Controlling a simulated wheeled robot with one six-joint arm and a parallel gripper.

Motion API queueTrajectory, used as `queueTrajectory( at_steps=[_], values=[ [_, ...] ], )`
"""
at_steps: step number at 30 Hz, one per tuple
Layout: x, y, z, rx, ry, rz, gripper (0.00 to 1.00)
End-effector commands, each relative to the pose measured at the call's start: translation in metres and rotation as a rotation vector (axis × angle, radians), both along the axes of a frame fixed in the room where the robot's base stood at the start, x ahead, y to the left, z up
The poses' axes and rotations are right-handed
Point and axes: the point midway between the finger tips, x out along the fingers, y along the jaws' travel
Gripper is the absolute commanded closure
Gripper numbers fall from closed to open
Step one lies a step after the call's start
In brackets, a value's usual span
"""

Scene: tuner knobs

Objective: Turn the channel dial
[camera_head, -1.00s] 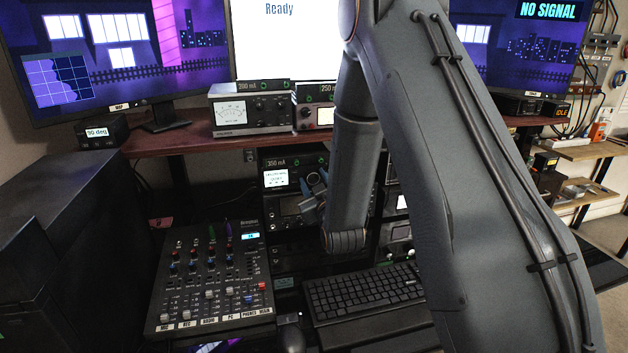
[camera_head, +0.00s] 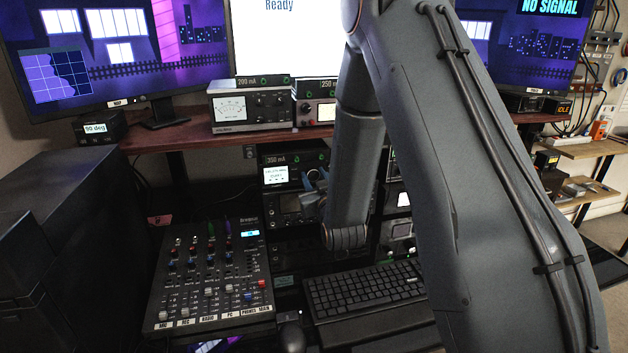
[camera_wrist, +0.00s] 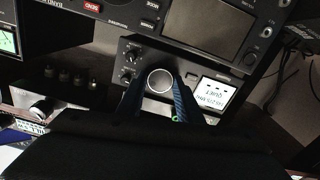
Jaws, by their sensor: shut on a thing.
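The channel dial (camera_wrist: 160,82) is a round knob with a pale rim in the wrist view. It is on the front of a dark unit, beside a small lit screen (camera_wrist: 213,95) whose text appears upside down. My gripper (camera_wrist: 157,98) has one dark blue finger on each side of the dial and is shut on it. In the head view, my gripper (camera_head: 313,188) is at the rack unit below the 350 mA label, right of its white screen (camera_head: 276,175).
A mixer (camera_head: 210,275) lies at the front left, and a keyboard (camera_head: 362,288) is below my gripper. A wooden shelf (camera_head: 195,135) with meter boxes (camera_head: 250,105) is above it. More rack units are close behind my arm.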

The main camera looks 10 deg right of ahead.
Motion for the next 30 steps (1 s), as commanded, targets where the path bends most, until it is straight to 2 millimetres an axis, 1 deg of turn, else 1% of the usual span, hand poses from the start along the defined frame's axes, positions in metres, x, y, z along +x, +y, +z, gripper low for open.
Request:
queueTrajectory(
  at_steps=[9,15,21,30],
  values=[
    [0.0002,-0.0007,-0.0008,0.250,0.000,0.000,0.90],
    [0.0003,-0.0010,0.0001,0.371,-0.002,0.000,0.90],
    [0.0002,-0.0012,0.0001,0.445,-0.001,0.000,0.90],
    [0.0000,-0.0013,0.0004,0.478,-0.001,0.000,0.90]
  ],
)
